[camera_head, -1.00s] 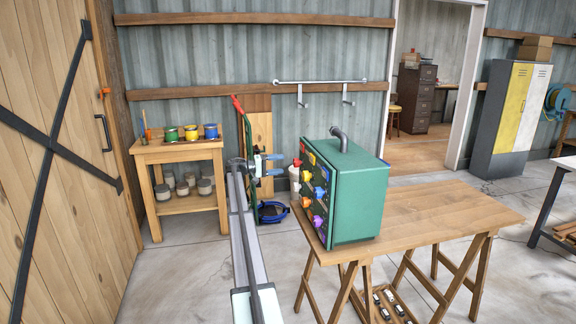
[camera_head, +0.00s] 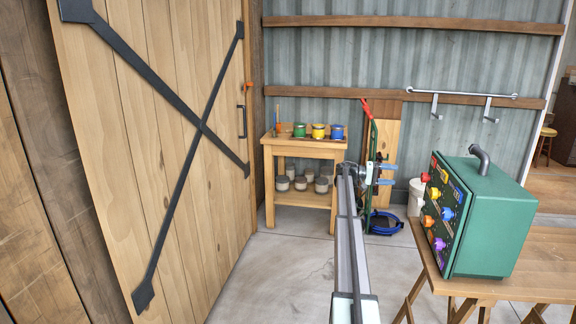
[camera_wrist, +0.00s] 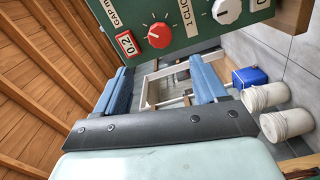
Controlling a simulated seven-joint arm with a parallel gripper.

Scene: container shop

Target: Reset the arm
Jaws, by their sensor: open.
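My gripper (camera_head: 392,174) is at the end of my outstretched arm, in the middle of the head view, left of the green control box. Its two blue fingers are apart with nothing between them; the wrist view also shows the open gripper (camera_wrist: 159,66). The green control box (camera_head: 497,232) has a bent grey pipe on top and coloured knobs on its left face. In the wrist view, its green panel (camera_wrist: 205,32) crosses the top, with a red knob (camera_wrist: 159,35) and a white knob (camera_wrist: 226,10). The fingers appear clear of the panel.
The box stands on a wooden trestle table (camera_head: 562,262) at the right. A wooden stand (camera_head: 300,149) with paint cans is behind my arm. A green hand truck (camera_head: 371,150) stands behind the gripper. A large wooden door (camera_head: 130,120) fills the left. Bare floor lies between.

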